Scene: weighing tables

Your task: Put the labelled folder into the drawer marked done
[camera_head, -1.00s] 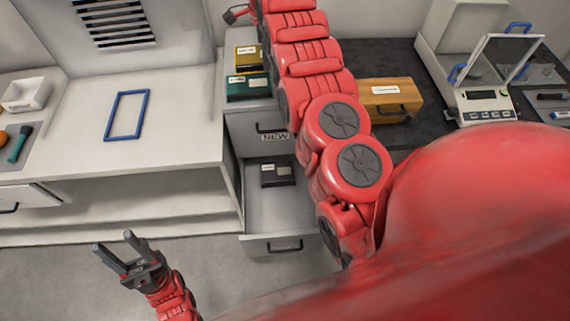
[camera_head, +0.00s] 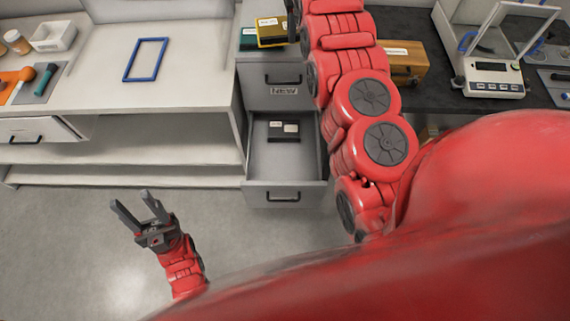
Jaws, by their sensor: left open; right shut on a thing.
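A yellow folder (camera_head: 272,32) with a white label is at the top of the cabinet, tilted over a dark green folder (camera_head: 248,40). My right gripper (camera_head: 292,18), dark and partly cut off by the top edge and my red arm, is shut at the yellow folder's right side. The cabinet's lower drawer (camera_head: 283,194) is pulled open, and a dark folder (camera_head: 284,131) with white labels lies inside. The front above it reads NEW; no mark reading done is legible. My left gripper (camera_head: 137,211) is open and empty above the floor, left of the open drawer.
A white counter with a blue frame (camera_head: 146,60) stands at left, with a part-open drawer (camera_head: 38,131). At right, an orange-brown box (camera_head: 404,62) and a balance (camera_head: 494,78) stand on a dark bench. My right arm hides the bench's left part.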

